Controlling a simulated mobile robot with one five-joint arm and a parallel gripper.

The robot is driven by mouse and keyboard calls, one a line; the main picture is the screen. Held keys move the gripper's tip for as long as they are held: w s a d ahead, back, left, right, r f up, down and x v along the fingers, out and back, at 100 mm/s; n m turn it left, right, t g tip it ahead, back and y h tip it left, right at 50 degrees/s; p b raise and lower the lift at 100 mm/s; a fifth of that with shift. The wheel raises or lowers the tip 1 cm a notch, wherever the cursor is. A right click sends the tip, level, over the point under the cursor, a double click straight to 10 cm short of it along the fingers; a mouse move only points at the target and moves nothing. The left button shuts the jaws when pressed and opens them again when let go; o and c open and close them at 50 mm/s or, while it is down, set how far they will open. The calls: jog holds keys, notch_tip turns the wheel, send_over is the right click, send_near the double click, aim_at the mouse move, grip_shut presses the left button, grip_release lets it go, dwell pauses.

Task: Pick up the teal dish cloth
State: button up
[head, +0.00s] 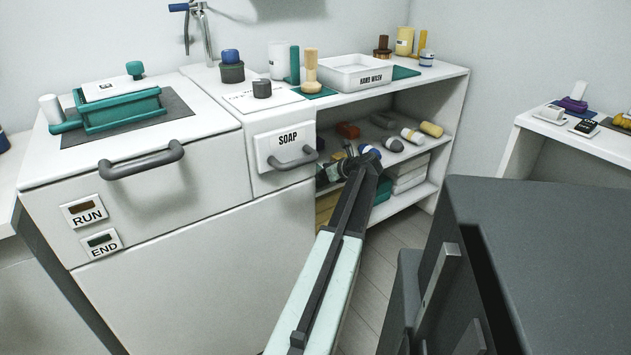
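Several teal things show, and I cannot tell for sure which is the dish cloth. A teal item (381,190) lies on the lower shelf, partly hidden behind my arm. A flat teal piece (405,72) lies on the counter right of the HAND WASH tray, and another flat teal piece (318,93) lies left of it. My gripper (335,167) is at the front of the open shelf, left of the teal item on the lower shelf. Its fingers are small and dark here, so I cannot tell whether they are open or hold anything.
The upper shelf holds a red block (347,130), a yellow roll (431,129) and other small items. White stacked boxes (408,178) sit below. The SOAP drawer (284,150) is left of the shelf. A dark grey cabinet (550,250) stands at the right.

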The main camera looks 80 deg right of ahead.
jog(key=shift+w+d+f, duration=0.2)
jog(key=shift+w+f, duration=0.05)
jog(key=shift+r, duration=0.1)
jog(key=shift+c, duration=0.4)
jog(key=c, duration=1.6)
jog(key=shift+o, duration=0.2)
jog(key=shift+r, duration=0.15)
jog(key=shift+r+p, duration=0.35)
jog(key=shift+p, duration=0.25)
notch_tip(320, 180, up, 3)
jog(key=p, duration=0.3)
jog(key=shift+r, duration=0.1)
jog(key=s+a, duration=0.3)
jog(key=a, duration=0.1)
jog(key=s+a, duration=0.4)
jog(key=s+a+r+p, duration=0.1)
jog(key=s+a, duration=0.2)
jog(key=a, duration=0.1)
jog(key=shift+s+a, duration=0.15)
jog(key=shift+a, duration=0.05)
